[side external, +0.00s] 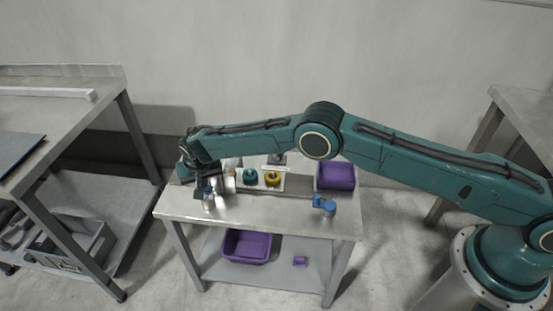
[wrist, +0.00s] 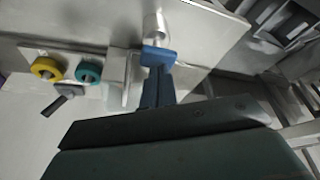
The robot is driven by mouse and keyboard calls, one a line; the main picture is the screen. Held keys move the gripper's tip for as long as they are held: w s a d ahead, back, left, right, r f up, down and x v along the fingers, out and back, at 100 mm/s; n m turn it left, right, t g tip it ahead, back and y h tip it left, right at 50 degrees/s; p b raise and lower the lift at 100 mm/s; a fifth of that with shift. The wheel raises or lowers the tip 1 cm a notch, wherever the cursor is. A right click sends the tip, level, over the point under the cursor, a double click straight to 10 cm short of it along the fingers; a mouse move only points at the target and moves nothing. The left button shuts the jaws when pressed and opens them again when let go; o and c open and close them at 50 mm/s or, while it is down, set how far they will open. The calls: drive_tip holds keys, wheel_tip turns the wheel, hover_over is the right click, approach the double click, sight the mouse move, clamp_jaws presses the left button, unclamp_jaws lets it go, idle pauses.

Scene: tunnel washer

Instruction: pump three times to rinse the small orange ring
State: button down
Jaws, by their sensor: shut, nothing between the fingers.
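No orange ring can be made out for certain in either view. My gripper (side external: 203,189) is at the left end of the steel table (side external: 265,217), pointing down; its shut, empty fingers also show in the wrist view (wrist: 156,84). Right at the fingertips is a blue piece (wrist: 158,54), beside a silver cylinder (wrist: 156,24). I cannot tell whether the fingers touch it. A silver cylinder (side external: 208,203) also shows just below my gripper in the side view. The washer's inside and any pump stroke are not clear.
A yellow ring (side external: 272,178) and a teal ring (side external: 250,176) sit on a pale plate. A purple bin (side external: 335,177) stands at the table's right, blue parts (side external: 326,206) in front of it. Another purple bin (side external: 246,246) is on the lower shelf. The front middle of the table is clear.

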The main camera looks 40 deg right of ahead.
wheel_tip(320, 180, up, 7)
idle(1.1)
